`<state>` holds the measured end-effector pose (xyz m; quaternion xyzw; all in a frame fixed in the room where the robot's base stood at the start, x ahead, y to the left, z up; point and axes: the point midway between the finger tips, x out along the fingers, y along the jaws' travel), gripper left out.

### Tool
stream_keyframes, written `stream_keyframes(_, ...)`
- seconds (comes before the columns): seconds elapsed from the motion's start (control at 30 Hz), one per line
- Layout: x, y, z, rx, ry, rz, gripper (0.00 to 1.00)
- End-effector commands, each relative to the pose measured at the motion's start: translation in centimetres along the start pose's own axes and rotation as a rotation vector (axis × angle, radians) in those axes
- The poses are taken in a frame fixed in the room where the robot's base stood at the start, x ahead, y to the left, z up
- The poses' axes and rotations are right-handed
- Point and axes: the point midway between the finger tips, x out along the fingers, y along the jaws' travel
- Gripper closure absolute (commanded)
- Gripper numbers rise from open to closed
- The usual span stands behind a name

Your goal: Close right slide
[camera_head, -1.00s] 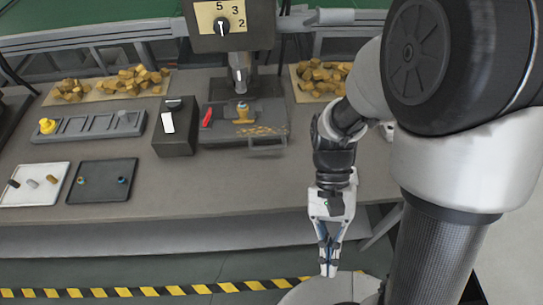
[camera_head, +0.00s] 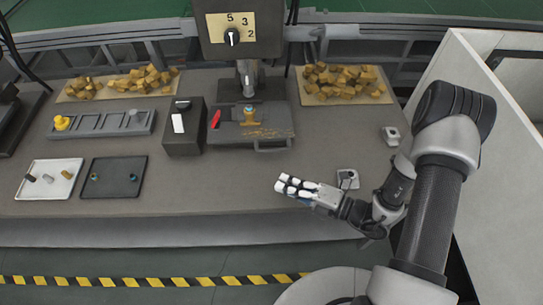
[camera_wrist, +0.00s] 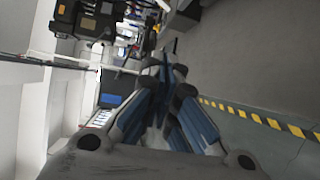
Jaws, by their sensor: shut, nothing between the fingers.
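I cannot tell for sure which part is the right slide. Two small grey-white fixtures lie on the right of the bench in the head view: one farther back (camera_head: 391,135) and one nearer (camera_head: 347,179). My gripper (camera_head: 287,186) is above the bench's front right area, fingers pointing left. The nearer fixture shows just behind its wrist end; I cannot tell whether they touch. My gripper is shut and empty. In the wrist view its blue-padded fingers (camera_wrist: 167,85) are together, with floor and bench beyond; no slide can be made out there.
A dark box (camera_head: 184,140), grey rack (camera_head: 100,124), white tray (camera_head: 40,192) and black tray (camera_head: 98,190) stand left. The bench front centre is clear.

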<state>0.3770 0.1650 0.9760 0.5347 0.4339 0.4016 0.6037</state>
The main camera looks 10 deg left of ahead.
Motion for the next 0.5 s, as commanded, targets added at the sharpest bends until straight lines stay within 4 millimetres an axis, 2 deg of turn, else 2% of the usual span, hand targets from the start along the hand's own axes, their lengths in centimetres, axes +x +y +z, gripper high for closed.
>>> stream_keyframes(0.03,-0.6,-1.4,0.9,0.083,-0.077,-0.015,1.0)
stream_keyframes(0.1,-1.2,-2.9,2.0,0.163,-0.161,-0.028,1.0)
stream_keyframes(0.27,-1.6,-4.5,3.0,0.233,-0.234,-0.041,1.0)
stream_keyframes(0.37,-0.6,-4.6,3.1,0.231,-0.232,-0.042,1.0)
stream_keyframes(0.5,1.8,-4.8,3.6,0.228,-0.227,-0.042,1.0)
